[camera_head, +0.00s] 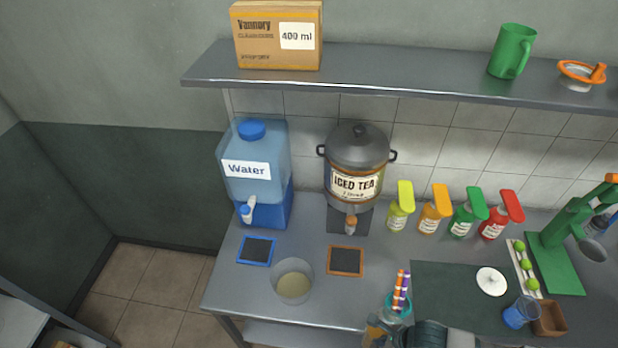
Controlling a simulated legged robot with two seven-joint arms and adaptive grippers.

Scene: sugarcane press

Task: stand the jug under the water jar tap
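The water jar (254,165) is a light blue tank with a "Water" label and a blue base, on the counter at the back left. Its tap (249,209) points to the front. A blue-framed dark mat (257,251) lies on the counter in front of the tap, with nothing on it. A green jug (512,51) with a handle stands upright on the wall shelf at the upper right. A clear round container (293,281) with pale contents stands right of the blue-framed mat; I cannot tell whether it is a jug.
An iced tea urn (358,165) stands right of the water jar, with an orange-framed mat (345,261) in front. Several coloured bottles (435,217) line the wall. A teal cup of straws (398,303), a blue cup (520,312) and a green press (560,258) occupy the right side.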

